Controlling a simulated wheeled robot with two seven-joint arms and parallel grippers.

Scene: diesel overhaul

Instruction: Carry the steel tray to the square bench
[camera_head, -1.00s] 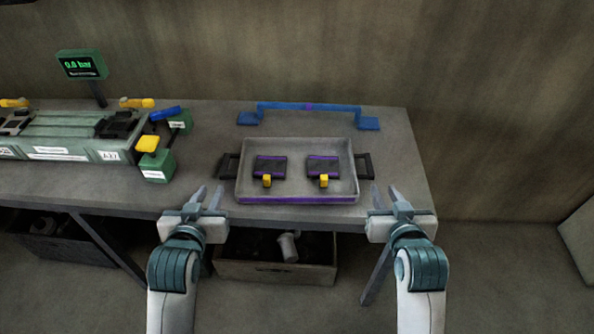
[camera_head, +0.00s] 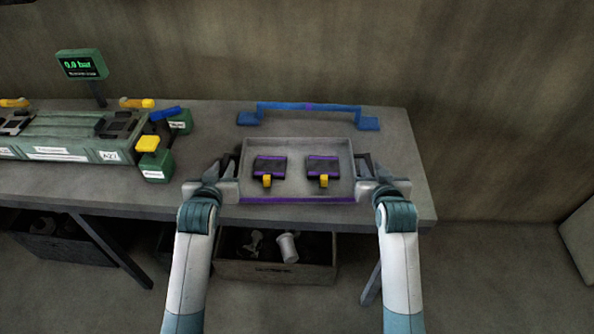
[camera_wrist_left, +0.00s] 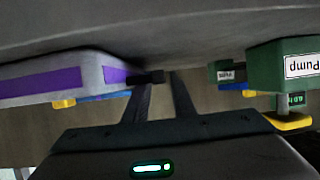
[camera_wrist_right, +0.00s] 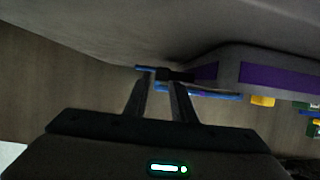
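The steel tray (camera_head: 298,199) is a shallow grey tray with a purple stripe along its front, lying flat on the long bench. Two dark blocks with purple edges and yellow tabs, the left one (camera_head: 270,167) and the right one (camera_head: 323,167), lie in it. My left gripper (camera_head: 219,171) is at the tray's left black handle (camera_wrist_left: 150,77), fingers apart with the handle at their tips. My right gripper (camera_head: 371,168) is likewise at the right black handle (camera_wrist_right: 170,75), fingers apart. The handles are partly hidden in the head view. No square bench is identifiable.
A blue bracket-like bar (camera_head: 309,107) stands behind the tray. A green fixture (camera_head: 65,145) and a green pump box with a yellow top (camera_head: 156,165) stand to the left. Crates (camera_head: 276,273) sit under the bench. Bare bench top lies right of the tray.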

